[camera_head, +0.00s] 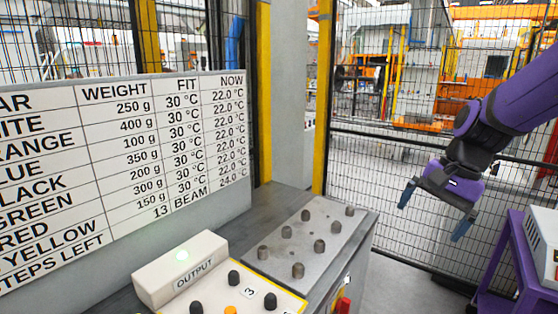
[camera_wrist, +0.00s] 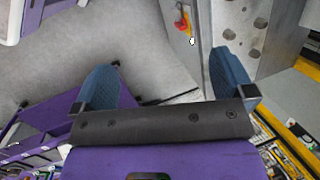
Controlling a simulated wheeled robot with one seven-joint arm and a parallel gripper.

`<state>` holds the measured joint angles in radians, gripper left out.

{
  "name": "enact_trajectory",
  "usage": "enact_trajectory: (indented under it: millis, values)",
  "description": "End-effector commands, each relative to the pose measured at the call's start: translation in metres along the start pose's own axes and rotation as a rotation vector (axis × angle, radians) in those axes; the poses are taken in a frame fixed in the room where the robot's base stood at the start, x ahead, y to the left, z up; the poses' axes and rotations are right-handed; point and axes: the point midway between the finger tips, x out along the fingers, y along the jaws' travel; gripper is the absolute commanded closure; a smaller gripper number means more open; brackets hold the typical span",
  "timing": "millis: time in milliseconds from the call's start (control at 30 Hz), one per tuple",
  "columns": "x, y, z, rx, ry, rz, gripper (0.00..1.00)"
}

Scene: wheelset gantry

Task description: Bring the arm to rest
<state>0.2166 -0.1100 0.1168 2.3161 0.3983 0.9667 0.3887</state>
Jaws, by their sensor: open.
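My gripper (camera_head: 434,214) hangs at the right of the head view, at the end of my purple arm. Its two blue fingers are spread wide apart with nothing between them. In the wrist view the open fingers (camera_wrist: 160,80) point over the grey floor (camera_wrist: 110,40). The gripper is apart from the bench and from the purple frame at the right, and touches nothing that I can see.
A bench (camera_head: 378,218) carries a grey plate (camera_head: 270,248) with several pegs, and an output box (camera_head: 180,268) with a lit green lamp. A board (camera_head: 100,180) lists weights and temperatures. Behind stands a mesh fence (camera_head: 400,150). A purple frame (camera_head: 500,258) holds a pale box at right.

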Motion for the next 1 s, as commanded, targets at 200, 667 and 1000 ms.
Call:
enact_trajectory:
  millis: [200, 667, 1000]
  values:
    - [-0.035, 0.022, 0.041, -0.239, 0.153, 0.03, 0.0]
    - [-0.081, 0.081, 0.105, -0.681, 0.447, 0.112, 0.0]
    - [-0.087, 0.096, 0.116, -0.779, 0.514, 0.138, 0.0]
